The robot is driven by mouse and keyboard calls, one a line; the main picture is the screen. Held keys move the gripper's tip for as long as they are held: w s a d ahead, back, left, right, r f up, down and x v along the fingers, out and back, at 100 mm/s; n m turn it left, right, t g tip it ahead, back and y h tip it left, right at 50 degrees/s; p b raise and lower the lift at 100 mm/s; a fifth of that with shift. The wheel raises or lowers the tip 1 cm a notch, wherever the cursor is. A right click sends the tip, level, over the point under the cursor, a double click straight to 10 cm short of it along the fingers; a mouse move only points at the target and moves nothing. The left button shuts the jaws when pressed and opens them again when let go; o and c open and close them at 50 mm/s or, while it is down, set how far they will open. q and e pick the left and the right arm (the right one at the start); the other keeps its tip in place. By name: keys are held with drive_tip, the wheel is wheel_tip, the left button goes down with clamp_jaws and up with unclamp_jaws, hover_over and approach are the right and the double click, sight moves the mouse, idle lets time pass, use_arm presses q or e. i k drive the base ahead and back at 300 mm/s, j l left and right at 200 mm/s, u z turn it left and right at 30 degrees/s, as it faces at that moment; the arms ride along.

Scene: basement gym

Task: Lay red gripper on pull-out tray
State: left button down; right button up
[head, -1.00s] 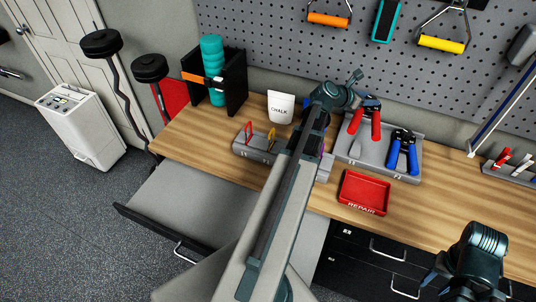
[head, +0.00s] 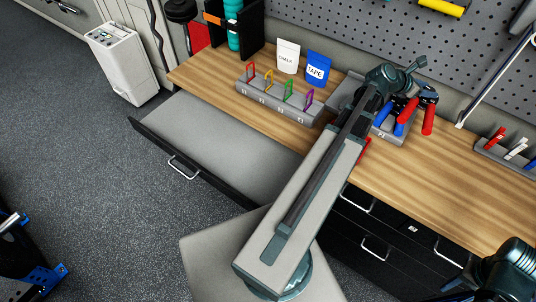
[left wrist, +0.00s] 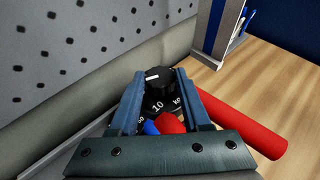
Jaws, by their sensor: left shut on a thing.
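The red gripper (head: 428,119), a hand exerciser with red handles and a black head, is held at the back of the bench. My left gripper (head: 424,84) is shut on its black head. In the left wrist view, the jaws (left wrist: 160,78) sit either side of the black head marked 10 kg, and one red handle (left wrist: 245,124) sticks out to the right. Blue handles (head: 382,113) of a second exerciser are close beside it. The pull-out tray (head: 215,140) is a flat grey surface, extended and empty, at the left. My right gripper (head: 465,292) is partly cut off at the bottom right.
A grey holder (head: 265,103) with several coloured clips, a chalk bag (head: 288,57) and a tape bag (head: 318,68) stand on the bench. A grey organiser (head: 390,130) lies under the exercisers. My left arm hides most of the red repair tray (head: 366,150). The pegboard (head: 380,35) rises behind.

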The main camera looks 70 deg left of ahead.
sight(264, 156)
drive_tip(key=i+l, duration=0.1)
drive_tip(key=l, duration=0.3)
drive_tip(key=i+l, duration=0.1)
drive_tip(key=l, duration=0.65)
drive_tip(key=i+u, duration=0.1)
drive_tip(key=u, duration=1.7)
